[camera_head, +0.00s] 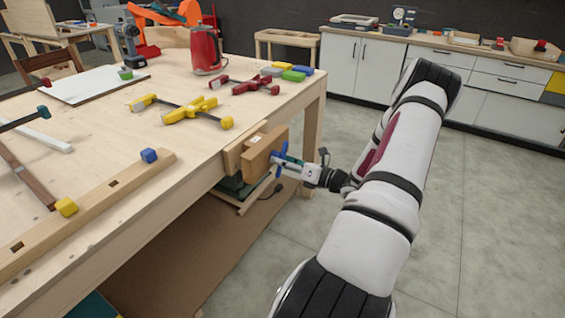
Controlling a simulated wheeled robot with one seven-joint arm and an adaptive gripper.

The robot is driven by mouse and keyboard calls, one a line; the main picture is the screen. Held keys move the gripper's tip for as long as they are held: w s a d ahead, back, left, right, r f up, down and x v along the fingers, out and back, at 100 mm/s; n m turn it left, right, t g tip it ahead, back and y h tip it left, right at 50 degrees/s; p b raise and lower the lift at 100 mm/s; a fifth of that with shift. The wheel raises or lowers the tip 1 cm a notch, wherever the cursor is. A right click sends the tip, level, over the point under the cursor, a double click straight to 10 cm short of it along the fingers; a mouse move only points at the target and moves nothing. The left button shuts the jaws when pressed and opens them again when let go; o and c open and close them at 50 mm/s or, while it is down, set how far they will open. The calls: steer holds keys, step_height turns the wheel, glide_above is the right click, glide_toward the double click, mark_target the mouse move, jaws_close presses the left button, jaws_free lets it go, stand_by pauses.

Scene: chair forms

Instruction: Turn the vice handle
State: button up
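The wooden vice (262,150) is mounted on the side of the workbench, at its near right edge. A blue vice handle (280,161) shows at the front of its outer jaw, partly covered by my gripper. My gripper (288,163) reaches in from the right, with its tip at the handle. The fingers are small and overlap the handle, so I cannot tell whether they are closed on it.
The workbench (110,205) carries yellow clamps (190,110), red clamps (243,86), a red jug (206,50) and coloured blocks (293,75). A shelf with a dark green item (238,184) is below the vice. Grey floor (490,200) lies open to the right; white cabinets (370,65) stand behind.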

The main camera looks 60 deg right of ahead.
steer(key=s, duration=1.2)
steer(key=shift+d, duration=0.45)
steer(key=shift+n, duration=0.8)
steer(key=w+b, duration=0.1)
steer(key=w, duration=0.3)
steer(key=w+r+b, duration=0.1)
steer(key=w+b, duration=0.1)
steer(key=w, duration=0.2)
steer(key=w+r+b, duration=0.1)
steer(key=w, duration=0.3)
steer(key=shift+w+b, duration=0.25)
steer(key=shift+b, duration=0.1)
steer(key=c, duration=1.1)
